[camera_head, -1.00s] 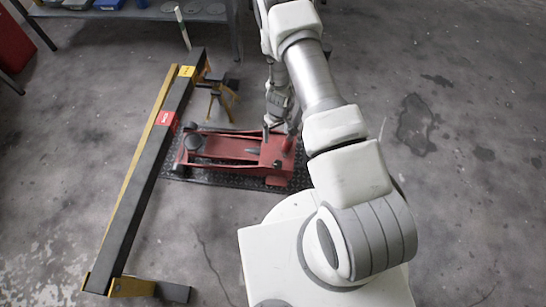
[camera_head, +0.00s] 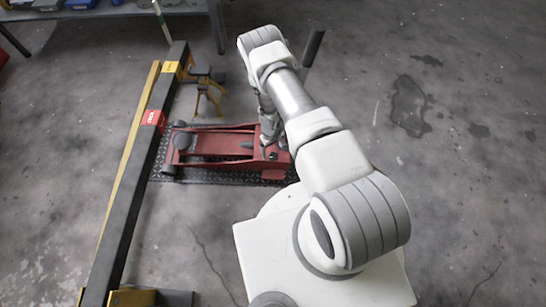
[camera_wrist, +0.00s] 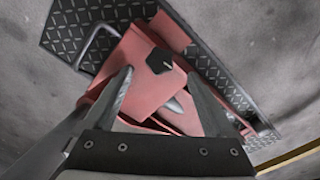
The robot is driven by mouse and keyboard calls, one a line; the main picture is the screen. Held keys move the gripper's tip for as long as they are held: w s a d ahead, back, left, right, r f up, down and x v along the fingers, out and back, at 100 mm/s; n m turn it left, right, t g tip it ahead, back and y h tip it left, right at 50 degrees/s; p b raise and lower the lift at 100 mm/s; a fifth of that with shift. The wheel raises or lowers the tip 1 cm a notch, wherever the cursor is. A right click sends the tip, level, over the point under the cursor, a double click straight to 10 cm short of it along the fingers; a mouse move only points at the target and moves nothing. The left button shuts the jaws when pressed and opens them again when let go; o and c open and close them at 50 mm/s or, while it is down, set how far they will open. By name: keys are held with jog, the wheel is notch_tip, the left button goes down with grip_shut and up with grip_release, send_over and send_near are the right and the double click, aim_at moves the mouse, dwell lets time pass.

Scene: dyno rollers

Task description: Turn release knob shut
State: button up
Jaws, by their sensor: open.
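The red floor jack (camera_head: 222,144) lies on a black diamond-plate mat, left of my arm. The release knob (camera_wrist: 160,61) is small, black and angular with a pale mark, on the jack's flat red plate in the wrist view. My gripper (camera_wrist: 155,66) is open, with one fingertip to each side of the knob in that view. I see no clear contact, and the remaining height above it is hard to tell. In the head view my gripper (camera_head: 267,142) is over the jack's right end. The pale mark is too small there to read.
A long black and yellow beam (camera_head: 142,165) with a red label runs along the left. A yellow stand (camera_head: 207,95) is behind the jack. A dark bar (camera_head: 312,48) rises behind my arm. A shelf (camera_head: 110,12) stands at the back left. The floor at right is clear.

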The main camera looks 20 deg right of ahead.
aim_at(273, 156)
notch_tip(273, 156, down, 6)
jog(key=shift+b, duration=1.05)
jog(key=c, duration=1.4)
jog(key=shift+o, duration=0.2)
jog(key=shift+d, duration=0.1)
